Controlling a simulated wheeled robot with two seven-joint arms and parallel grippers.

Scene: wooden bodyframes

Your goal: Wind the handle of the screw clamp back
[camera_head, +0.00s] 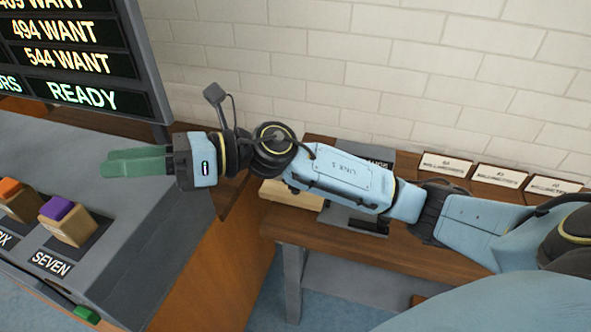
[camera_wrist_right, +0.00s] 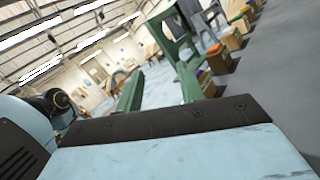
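My right gripper (camera_head: 108,164) reaches in from the right, with its green fingers above the grey counter (camera_head: 130,235). In the right wrist view its two fingers (camera_wrist_right: 159,76) stand apart with nothing seen between them. A green frame (camera_wrist_right: 178,30) shows just beyond the fingers there; I cannot tell whether it is the screw clamp. I cannot make out the clamp or its handle in the head view, where my right arm covers part of the scene. My left gripper is not in view.
Blocks with orange (camera_head: 10,188) and purple (camera_head: 57,207) tops stand on the counter, the purple one by a SEVEN label. A dark sign board (camera_head: 75,60) rises behind. A wooden bench (camera_head: 320,236) with labelled cards (camera_head: 445,165) runs along the brick wall, behind my right arm.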

